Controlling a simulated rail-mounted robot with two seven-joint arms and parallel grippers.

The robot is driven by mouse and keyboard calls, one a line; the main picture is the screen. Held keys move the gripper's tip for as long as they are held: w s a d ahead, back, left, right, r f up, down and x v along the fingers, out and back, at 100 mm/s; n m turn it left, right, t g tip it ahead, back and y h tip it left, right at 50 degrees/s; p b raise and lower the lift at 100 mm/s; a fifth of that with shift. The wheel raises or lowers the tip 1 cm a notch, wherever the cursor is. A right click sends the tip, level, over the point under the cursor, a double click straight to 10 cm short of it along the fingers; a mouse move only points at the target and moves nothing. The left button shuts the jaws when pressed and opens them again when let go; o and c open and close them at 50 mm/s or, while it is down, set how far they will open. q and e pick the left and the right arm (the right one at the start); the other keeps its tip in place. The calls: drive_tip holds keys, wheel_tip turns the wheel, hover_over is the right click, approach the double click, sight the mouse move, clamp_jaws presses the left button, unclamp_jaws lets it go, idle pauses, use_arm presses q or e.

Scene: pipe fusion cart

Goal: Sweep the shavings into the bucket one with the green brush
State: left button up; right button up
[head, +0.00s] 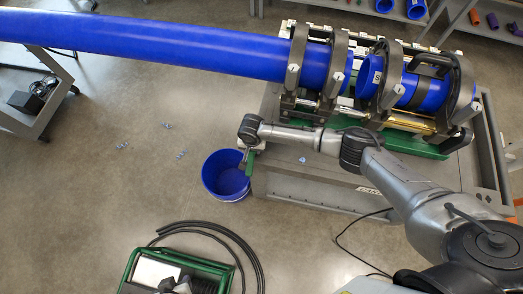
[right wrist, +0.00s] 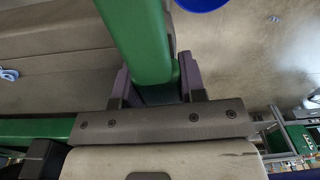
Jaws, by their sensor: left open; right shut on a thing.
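My right gripper (head: 252,148) is shut on the green brush (head: 250,161), beside the cart's left end at the bucket. The right wrist view shows the brush's green body (right wrist: 137,40) between the fingers (right wrist: 157,90); its bristles are not clear. The blue bucket (head: 226,176) stands upright on the floor, its rim partly behind the brush. A blue shaving (head: 302,160) lies on the cart top; it also shows in the right wrist view (right wrist: 9,74). Several small blue shavings (head: 122,146) lie on the floor left of the bucket.
The grey cart (head: 335,187) carries the fusion machine, whose dark clamps (head: 297,55) hold a long blue pipe (head: 170,42). A green-framed unit (head: 205,268) with black hoses (head: 235,236) stands at the bottom. Floor left of the bucket is open.

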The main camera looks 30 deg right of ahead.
wheel_tip(320, 180, up, 6)
drive_tip(key=w+a+p, duration=0.1)
drive_tip(key=p, duration=0.3)
drive_tip(key=shift+w+a+f+p, duration=0.15)
drive_tip(key=shift+w+f+p, duration=0.05)
drive_tip(key=shift+w+p, duration=0.2)
idle(0.6)
